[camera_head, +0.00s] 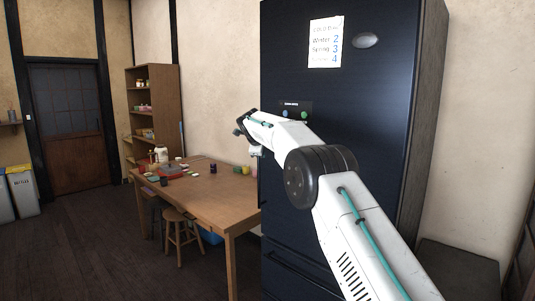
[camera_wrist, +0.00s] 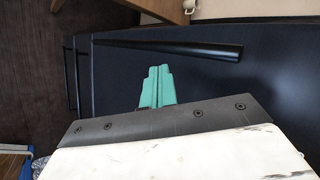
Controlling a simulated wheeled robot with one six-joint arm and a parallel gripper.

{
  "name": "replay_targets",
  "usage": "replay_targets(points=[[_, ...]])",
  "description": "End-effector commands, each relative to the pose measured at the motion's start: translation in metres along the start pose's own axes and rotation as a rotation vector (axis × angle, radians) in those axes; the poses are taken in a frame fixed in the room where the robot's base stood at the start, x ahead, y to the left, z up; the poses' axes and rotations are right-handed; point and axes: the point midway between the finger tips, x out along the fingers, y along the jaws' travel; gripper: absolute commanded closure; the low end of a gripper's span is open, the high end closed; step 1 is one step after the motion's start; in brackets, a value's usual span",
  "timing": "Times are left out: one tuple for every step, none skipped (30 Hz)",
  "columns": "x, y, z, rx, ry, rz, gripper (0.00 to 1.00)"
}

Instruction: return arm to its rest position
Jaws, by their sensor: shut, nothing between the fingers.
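My white arm reaches up from the lower right in the head view, in front of a tall dark fridge (camera_head: 385,120). My gripper (camera_head: 243,122) is at the arm's far end, raised over the right side of the table, near the fridge's left edge. In the wrist view, the teal fingers of my gripper (camera_wrist: 157,84) are together with nothing between them. The dark fridge front (camera_wrist: 270,75) fills much of the wrist view behind them. A long black handle (camera_wrist: 190,50) crosses it just beyond the fingertips.
A wooden table (camera_head: 205,195) with several small items stands left of the fridge. A stool (camera_head: 180,222) is at its near side. A shelf (camera_head: 172,90), a door (camera_head: 68,125) and bins (camera_head: 20,190) are further back. The dark floor (camera_head: 75,245) at left is clear.

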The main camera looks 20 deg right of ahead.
Motion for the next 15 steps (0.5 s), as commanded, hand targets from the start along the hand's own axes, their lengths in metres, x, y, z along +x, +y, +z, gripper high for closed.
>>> replay_targets(points=[[-0.016, -0.003, 0.008, -0.001, -0.005, -0.003, 1.00], [-0.024, -0.003, 0.011, -0.001, -0.005, -0.004, 1.00], [-0.032, -0.003, 0.015, -0.002, -0.005, -0.003, 1.00], [-0.039, -0.003, 0.018, -0.002, -0.005, -0.002, 1.00], [-0.045, -0.003, 0.021, -0.003, -0.006, -0.002, 1.00], [-0.053, -0.003, 0.024, -0.003, -0.006, -0.001, 1.00], [-0.058, -0.003, 0.026, -0.003, -0.005, 0.000, 1.00], [-0.063, -0.003, 0.029, -0.003, -0.005, 0.001, 1.00], [-0.069, -0.003, 0.031, -0.002, -0.005, 0.001, 1.00], [-0.073, -0.004, 0.033, -0.002, -0.005, 0.001, 1.00], [-0.076, -0.004, 0.034, -0.002, -0.005, 0.001, 1.00], [-0.080, -0.004, 0.035, -0.001, -0.004, 0.002, 1.00], [-0.082, -0.004, 0.035, -0.001, -0.003, 0.003, 1.00], [-0.084, -0.004, 0.036, -0.001, -0.003, 0.003, 1.00], [-0.086, -0.005, 0.036, -0.003, -0.002, 0.004, 1.00]])
